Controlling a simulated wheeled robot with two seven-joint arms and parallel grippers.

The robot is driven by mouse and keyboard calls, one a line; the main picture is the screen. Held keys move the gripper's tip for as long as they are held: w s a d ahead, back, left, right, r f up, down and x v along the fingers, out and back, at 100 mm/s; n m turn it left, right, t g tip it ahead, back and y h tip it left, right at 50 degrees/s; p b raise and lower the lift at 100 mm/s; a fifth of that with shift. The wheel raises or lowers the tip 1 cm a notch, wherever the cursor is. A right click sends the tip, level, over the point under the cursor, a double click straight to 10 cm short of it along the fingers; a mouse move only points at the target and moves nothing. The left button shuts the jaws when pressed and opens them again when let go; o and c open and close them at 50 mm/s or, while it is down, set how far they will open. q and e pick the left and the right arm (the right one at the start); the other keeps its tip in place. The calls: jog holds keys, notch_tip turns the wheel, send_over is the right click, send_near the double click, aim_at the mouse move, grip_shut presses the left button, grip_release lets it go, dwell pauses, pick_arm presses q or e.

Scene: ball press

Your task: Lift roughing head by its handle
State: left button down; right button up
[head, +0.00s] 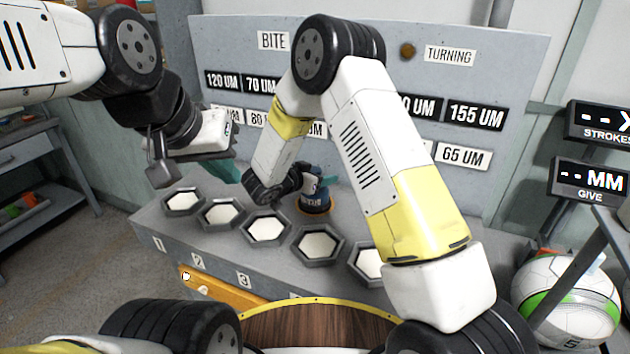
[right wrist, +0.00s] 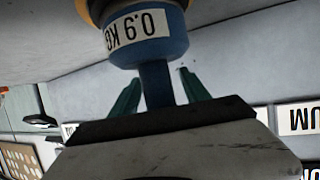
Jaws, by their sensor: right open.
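The roughing head appears to be the blue piece (head: 313,201) with an orange-yellow base, standing on the grey bench behind the row of hexagonal cups. In the right wrist view it is a blue body (right wrist: 150,45) labelled "0.9 KG" with a narrower blue handle (right wrist: 156,84). My right gripper (right wrist: 160,78) is open, its teal fingers on either side of the handle, with gaps showing. In the head view my right gripper (head: 316,178) partly hides the piece. My left gripper (head: 226,170) hangs above the bench's left part, apart from the piece; its finger gap is unclear.
Several hexagonal cups (head: 266,229) with white fill line the grey bench (head: 208,252). A grey panel (head: 232,50) with micron labels rises behind. A wooden-topped round piece (head: 310,328) is in front. A white-green ball (head: 568,300) and displays (head: 590,182) stand at right.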

grip_shut()
jog(key=shift+r, duration=0.1)
dwell(1.2)
